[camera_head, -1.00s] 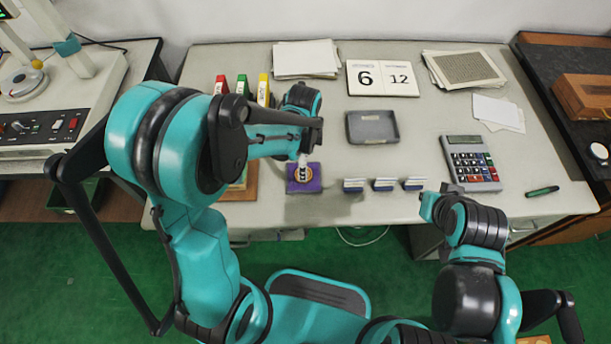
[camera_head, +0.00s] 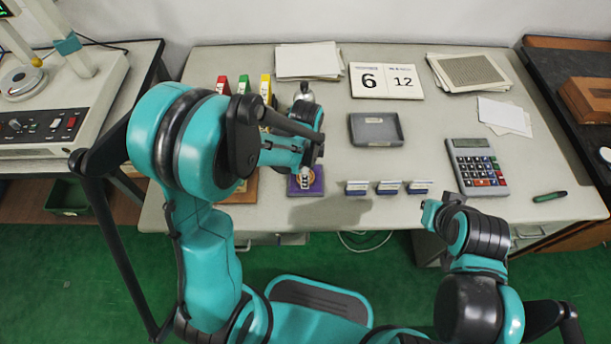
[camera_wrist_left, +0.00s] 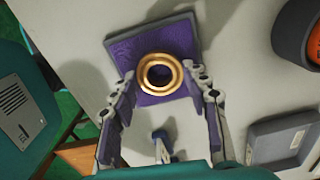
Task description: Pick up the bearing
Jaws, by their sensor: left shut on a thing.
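The bearing (camera_wrist_left: 160,74) is a copper-gold ring with a dark centre, seen in the left wrist view over a purple square pad (camera_wrist_left: 118,44). My left gripper (camera_wrist_left: 160,75) has a finger on each side of the ring and is shut on it. In the head view the left gripper (camera_head: 304,180) is low at the purple pad (camera_head: 292,188), near the table's front edge, and hides most of the ring. Whether the ring touches the pad is unclear. My right gripper (camera_head: 430,212) is empty-looking at the table's front edge, its jaws too small to read.
Several small blue-and-white blocks (camera_head: 388,187) stand right of the pad. Coloured binders (camera_head: 265,87) stand behind my left arm.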

